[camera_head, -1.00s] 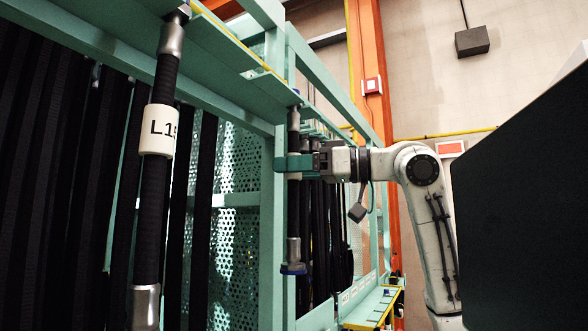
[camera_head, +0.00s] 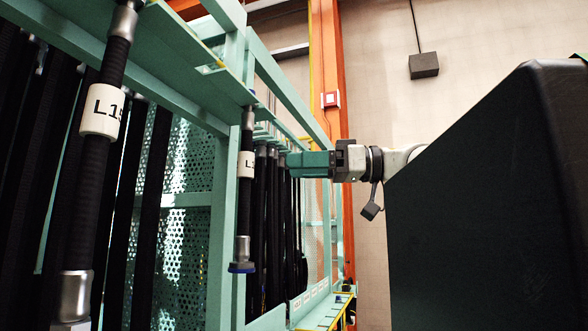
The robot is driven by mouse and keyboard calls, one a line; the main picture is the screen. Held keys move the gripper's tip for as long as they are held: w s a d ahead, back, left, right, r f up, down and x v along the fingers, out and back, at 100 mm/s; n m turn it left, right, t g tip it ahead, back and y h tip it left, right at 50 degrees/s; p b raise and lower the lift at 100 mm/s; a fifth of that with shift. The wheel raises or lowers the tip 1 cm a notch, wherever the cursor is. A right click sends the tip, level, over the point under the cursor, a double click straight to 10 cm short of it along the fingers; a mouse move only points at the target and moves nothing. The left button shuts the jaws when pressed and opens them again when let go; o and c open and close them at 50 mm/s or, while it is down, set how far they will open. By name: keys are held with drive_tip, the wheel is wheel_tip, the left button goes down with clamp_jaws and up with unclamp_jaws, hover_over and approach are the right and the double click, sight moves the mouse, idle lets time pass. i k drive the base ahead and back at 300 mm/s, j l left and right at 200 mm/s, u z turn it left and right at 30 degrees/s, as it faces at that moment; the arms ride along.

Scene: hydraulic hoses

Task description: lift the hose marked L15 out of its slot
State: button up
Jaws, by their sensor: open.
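A black hose (camera_head: 91,190) hangs large at the left, with metal end fittings and a white sleeve (camera_head: 103,112) reading "L1" and a partly turned-away character, perhaps 5. A second short hose (camera_head: 245,200) hangs farther along the teal rack, with a white label (camera_head: 246,164) starting with "L"; the rest is unreadable. My gripper (camera_head: 290,164), with teal fingers, is open and points left toward this second hose. A gap shows between the fingertips and that hose in the picture. I see nothing held.
The teal rack (camera_head: 228,220) has an overhead rail (camera_head: 185,55), perforated panels and many more black hoses behind. An orange post (camera_head: 330,100) stands behind my arm. A large dark panel (camera_head: 490,220) fills the right and hides most of my arm.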

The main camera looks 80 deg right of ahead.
sight(100, 126)
drive_tip(key=k, duration=1)
